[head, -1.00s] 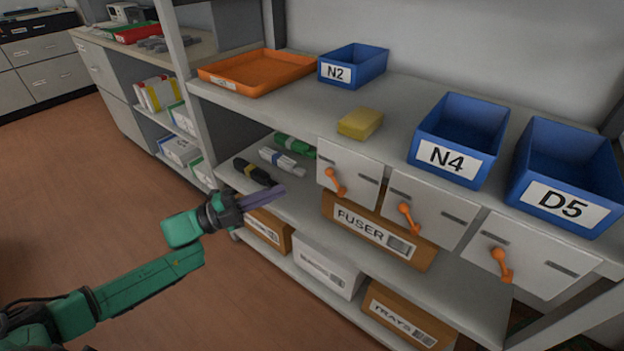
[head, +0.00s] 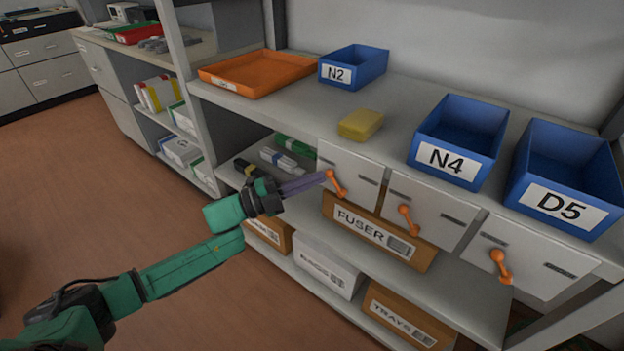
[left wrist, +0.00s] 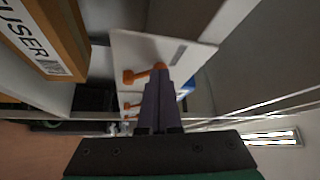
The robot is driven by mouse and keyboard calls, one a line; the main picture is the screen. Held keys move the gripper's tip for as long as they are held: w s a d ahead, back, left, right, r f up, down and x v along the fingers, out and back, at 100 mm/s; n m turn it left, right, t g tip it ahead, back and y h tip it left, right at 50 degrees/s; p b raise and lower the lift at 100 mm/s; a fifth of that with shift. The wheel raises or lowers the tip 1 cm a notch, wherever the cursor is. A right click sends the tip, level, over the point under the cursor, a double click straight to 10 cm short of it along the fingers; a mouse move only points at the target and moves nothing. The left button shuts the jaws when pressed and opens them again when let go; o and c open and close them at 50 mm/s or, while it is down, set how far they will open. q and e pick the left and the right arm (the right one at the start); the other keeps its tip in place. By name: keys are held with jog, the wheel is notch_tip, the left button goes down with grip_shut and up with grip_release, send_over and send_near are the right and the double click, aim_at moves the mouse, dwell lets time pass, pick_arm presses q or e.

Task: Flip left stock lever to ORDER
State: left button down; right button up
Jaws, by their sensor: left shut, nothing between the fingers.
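The left stock lever (head: 337,185) is a small orange handle on the leftmost white panel (head: 358,170) below the shelf edge. It slants down to the right in the head view. It also shows in the left wrist view (left wrist: 137,76), on its white panel (left wrist: 135,47). My left gripper (head: 322,177) is shut and empty, its purple fingers reaching to the upper end of this lever. I cannot tell whether they touch it. The panel's small labels are too small to read. My right gripper is not in view.
Two similar panels with orange levers, the middle one (head: 408,219) and the right one (head: 500,266), hang farther right. The FUSER box (head: 343,221) sits close below the left panel. A yellow block (head: 361,124) and blue bins stand on the shelf above.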

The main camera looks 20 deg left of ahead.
pick_arm(q)
jog(key=shift+d+r+m+y+p, duration=0.15)
jog(key=shift+r+m+y+p, duration=0.15)
jog(key=shift+r+m+p, duration=0.15)
jog(key=shift+s+d+r+m+g+y+p, duration=0.2)
jog(key=shift+d+r+m+g+y+p, duration=0.15)
jog(key=shift+r+m+g+p, duration=0.45)
jog(key=d+m+y+p, duration=0.1)
jog(key=m+p, duration=0.1)
jog(key=p, duration=0.2)
jog(key=s+d+r+m+y+p, duration=0.1)
jog(key=d+m+y+p, duration=0.1)
jog(key=p, duration=0.2)
jog(key=d+m+y+p, duration=0.1)
jog(key=m+y+p, duration=0.1)
jog(key=p, duration=0.2)
jog(key=shift+s+d+r+m+g+p, duration=0.25)
jog(key=shift+s+r+m+g+p, duration=0.05)
jog(key=shift+s+r+m+g, duration=0.1)
jog(key=shift+s+d+f+p, duration=0.2)
jog(key=shift+d+f+p, duration=0.1)
jog(key=shift+d+p, duration=0.2)
jog(key=shift+f, duration=0.2)
jog(key=shift+r+p, duration=0.65)
jog(key=shift+r, duration=0.2)
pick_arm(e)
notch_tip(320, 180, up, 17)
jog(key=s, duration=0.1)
